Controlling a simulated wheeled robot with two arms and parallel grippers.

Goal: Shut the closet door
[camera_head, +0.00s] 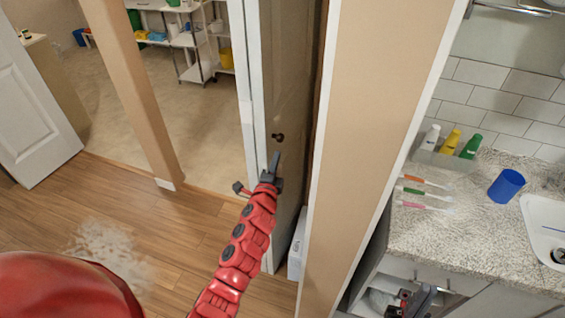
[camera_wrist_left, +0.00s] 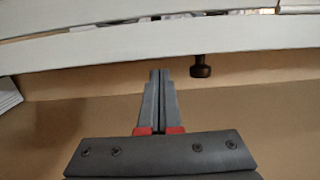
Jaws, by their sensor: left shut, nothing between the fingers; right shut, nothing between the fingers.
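The closet door (camera_head: 287,70) stands ajar in the middle of the head view, seen steeply along its face, with a dark knob (camera_head: 278,137) on it. My left gripper (camera_head: 275,160), on the red arm, is shut and empty, with its fingertips just below the knob and close to the door. In the left wrist view the closed fingers (camera_wrist_left: 158,72) point at the pale door edge (camera_wrist_left: 120,57), with the knob (camera_wrist_left: 201,68) to their right. I cannot tell whether they touch the door. My right gripper (camera_head: 425,292) is low at the right by the counter, shut and empty.
A beige wall end (camera_head: 370,120) stands right of the door. A counter (camera_head: 440,235) beyond it holds bottles, toothbrushes and a blue cup (camera_head: 506,186). A white box (camera_head: 298,245) is on the floor by the door's foot.

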